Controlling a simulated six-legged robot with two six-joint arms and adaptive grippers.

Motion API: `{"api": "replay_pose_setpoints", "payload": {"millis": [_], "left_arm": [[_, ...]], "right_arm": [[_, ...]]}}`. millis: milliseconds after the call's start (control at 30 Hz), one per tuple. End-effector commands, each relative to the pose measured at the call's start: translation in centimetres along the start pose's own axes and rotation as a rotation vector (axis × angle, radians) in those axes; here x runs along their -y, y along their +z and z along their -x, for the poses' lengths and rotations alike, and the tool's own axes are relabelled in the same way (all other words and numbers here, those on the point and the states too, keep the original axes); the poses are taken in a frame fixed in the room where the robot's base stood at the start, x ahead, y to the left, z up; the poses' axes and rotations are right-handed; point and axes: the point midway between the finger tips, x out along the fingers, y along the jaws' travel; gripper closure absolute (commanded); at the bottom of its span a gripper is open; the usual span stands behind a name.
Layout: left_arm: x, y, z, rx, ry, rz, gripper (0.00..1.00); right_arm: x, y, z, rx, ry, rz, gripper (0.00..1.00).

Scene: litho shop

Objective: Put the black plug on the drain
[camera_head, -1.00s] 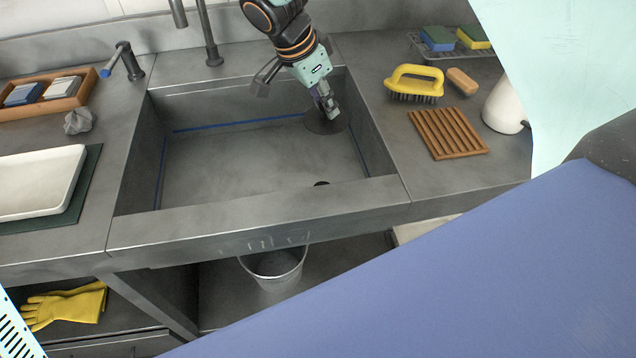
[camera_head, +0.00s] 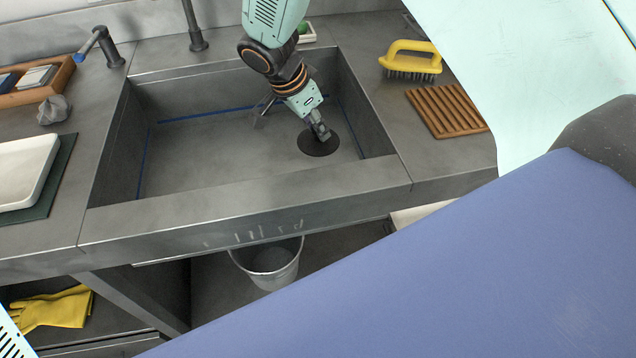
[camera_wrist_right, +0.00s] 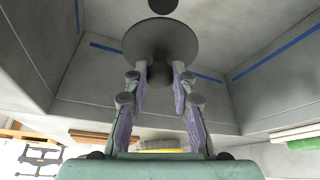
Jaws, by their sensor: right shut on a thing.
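The black plug (camera_head: 318,147) is a flat dark disc with a knob, low inside the grey sink (camera_head: 215,158), toward its right side. My right gripper (camera_head: 322,132) is shut on the knob, with the disc beyond the fingertips. In the right wrist view the plug (camera_wrist_right: 160,33) is in front of my right gripper (camera_wrist_right: 160,70). The drain (camera_wrist_right: 163,5) shows there as a dark round spot just past the disc's edge, apart from it in the picture. The drain is hidden in the head view. I cannot tell whether the plug touches the sink floor. My left gripper is out of view.
The sink's front wall (camera_head: 250,195) and side walls surround the gripper. A yellow brush (camera_head: 411,58) and a slatted wooden rack (camera_head: 447,110) lie on the right counter. A tap (camera_head: 192,25) rises behind the sink. A metal bucket (camera_head: 268,262) stands below.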

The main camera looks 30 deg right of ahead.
Motion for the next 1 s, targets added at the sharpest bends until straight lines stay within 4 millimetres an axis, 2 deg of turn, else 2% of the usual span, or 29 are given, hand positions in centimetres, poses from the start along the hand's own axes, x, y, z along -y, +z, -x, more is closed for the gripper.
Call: {"api": "replay_pose_setpoints", "payload": {"millis": [33,167,500,700,900,1000], "left_arm": [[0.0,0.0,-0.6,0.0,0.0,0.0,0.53],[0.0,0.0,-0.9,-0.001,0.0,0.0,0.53],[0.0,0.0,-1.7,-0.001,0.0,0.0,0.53],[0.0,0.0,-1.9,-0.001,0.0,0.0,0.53],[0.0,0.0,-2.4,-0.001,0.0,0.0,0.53],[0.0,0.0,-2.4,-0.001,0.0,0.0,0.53]], "right_arm": [[0.1,0.4,-1.0,0.0,0.0,0.0,1.0],[0.1,0.8,-1.9,0.0,0.0,-0.001,1.0],[0.2,2.8,-6.9,0.001,0.0,0.0,1.0],[0.2,3.3,-8.1,0.001,-0.001,-0.001,1.0],[0.1,4.4,-10.6,0.0,0.002,0.0,1.0],[0.2,4.5,-11.0,0.0,-0.001,-0.001,1.0]]}}
